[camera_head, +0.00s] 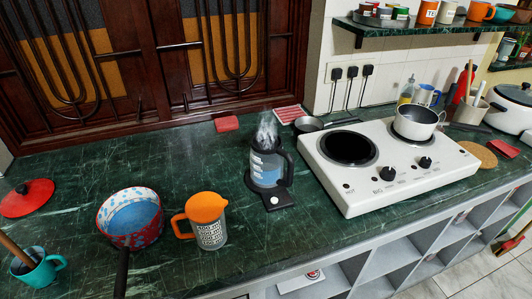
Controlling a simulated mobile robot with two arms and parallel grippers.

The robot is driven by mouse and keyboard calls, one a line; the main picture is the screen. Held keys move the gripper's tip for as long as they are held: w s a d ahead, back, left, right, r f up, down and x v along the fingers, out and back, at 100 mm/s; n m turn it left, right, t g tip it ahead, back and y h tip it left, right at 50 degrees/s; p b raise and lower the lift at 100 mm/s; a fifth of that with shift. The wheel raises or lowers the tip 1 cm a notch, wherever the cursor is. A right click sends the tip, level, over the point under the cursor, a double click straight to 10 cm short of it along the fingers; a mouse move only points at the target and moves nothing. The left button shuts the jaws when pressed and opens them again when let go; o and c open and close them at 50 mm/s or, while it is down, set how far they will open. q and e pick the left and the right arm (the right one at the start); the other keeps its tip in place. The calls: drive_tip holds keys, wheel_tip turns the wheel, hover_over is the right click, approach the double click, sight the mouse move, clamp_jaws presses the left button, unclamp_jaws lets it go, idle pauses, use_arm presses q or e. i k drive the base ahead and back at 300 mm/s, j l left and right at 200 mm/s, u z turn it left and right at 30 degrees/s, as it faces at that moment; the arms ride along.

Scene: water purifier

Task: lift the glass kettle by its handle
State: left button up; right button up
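The glass kettle (266,168) stands upright on its dark base (278,201) near the middle of the green counter. It has a dark frame and holds bluish water, and steam rises from its top. Its dark handle (288,168) is on the right side, toward the stove. Neither of my grippers shows in the head view, and nothing is touching the kettle.
An orange-lidded jug (209,232) stands left of the kettle, with a patterned pan (131,218) further left. A white two-burner stove (391,175) is to the right, bearing a white pot (416,122). A teal mug (38,266) stands at the front left. Bare counter lies before the kettle.

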sight(267, 165)
drive_tip(key=k+l+u, duration=0.3)
drive_tip(key=u, duration=0.2)
drive_tip(key=k+l+u, duration=0.15)
drive_tip(key=k+u, duration=0.35)
drive_tip(key=i, duration=0.05)
